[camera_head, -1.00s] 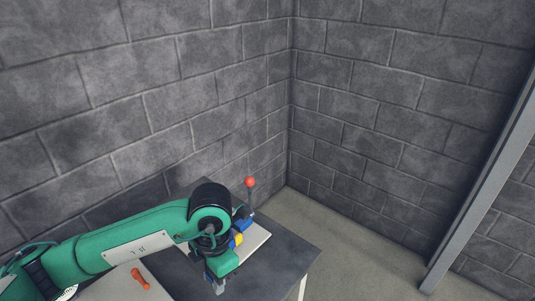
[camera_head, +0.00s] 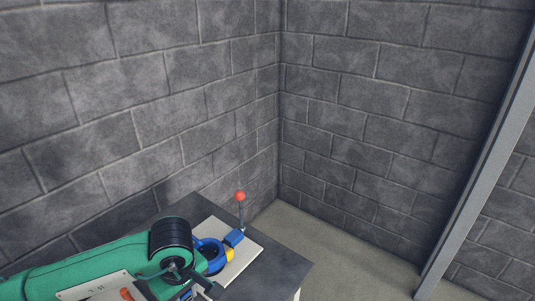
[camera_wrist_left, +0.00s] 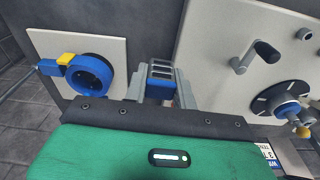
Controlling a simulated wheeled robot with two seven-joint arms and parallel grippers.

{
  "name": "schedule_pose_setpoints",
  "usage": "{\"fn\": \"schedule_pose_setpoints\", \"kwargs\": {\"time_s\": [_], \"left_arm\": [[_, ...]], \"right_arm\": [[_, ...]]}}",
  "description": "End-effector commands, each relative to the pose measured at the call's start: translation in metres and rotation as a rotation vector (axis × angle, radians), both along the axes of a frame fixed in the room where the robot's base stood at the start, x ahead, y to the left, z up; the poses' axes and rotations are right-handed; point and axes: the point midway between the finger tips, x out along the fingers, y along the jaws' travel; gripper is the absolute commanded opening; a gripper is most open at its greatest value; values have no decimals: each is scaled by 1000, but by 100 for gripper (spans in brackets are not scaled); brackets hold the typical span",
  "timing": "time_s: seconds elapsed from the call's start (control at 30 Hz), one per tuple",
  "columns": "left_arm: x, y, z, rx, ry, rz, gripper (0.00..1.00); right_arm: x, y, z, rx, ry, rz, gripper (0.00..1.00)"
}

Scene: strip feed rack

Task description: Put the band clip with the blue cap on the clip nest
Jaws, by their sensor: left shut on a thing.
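My left gripper (camera_wrist_left: 160,92) is shut on a small piece with a blue part (camera_wrist_left: 160,88), which looks like the blue-capped band clip. Most of the piece is hidden between the fingers. In the head view the left gripper (camera_head: 196,292) is at the bottom edge, partly cut off, in front of a white plate (camera_head: 245,254). That plate carries a blue ring (camera_head: 212,247), a yellow block (camera_head: 230,254) and a blue block (camera_head: 235,237). The ring shows at upper left in the wrist view (camera_wrist_left: 91,76), apart from the gripper. I cannot tell which part is the clip nest. My right gripper is not in view.
A lever with a red ball (camera_head: 240,196) stands at the plate's far side. The dark table (camera_head: 276,271) is bare to the right. A second pale panel with a crank (camera_wrist_left: 256,56) and a round dial (camera_wrist_left: 282,104) lies right in the wrist view. Block walls stand behind.

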Motion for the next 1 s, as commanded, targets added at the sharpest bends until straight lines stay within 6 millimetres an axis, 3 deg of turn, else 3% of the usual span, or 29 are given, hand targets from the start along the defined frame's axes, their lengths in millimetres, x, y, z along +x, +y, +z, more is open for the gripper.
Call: {"fn": "schedule_pose_setpoints", "kwargs": {"time_s": [0.5, 0.7, 1.0], "left_arm": [[5, 27, -8, 0, 0, -710, 5], [6, 31, -10, 0, -1, -841, 5], [6, 32, -10, 1, 0, -869, 5]], "right_arm": [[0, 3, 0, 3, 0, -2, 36], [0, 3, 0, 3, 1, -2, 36], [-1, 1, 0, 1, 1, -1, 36]]}}
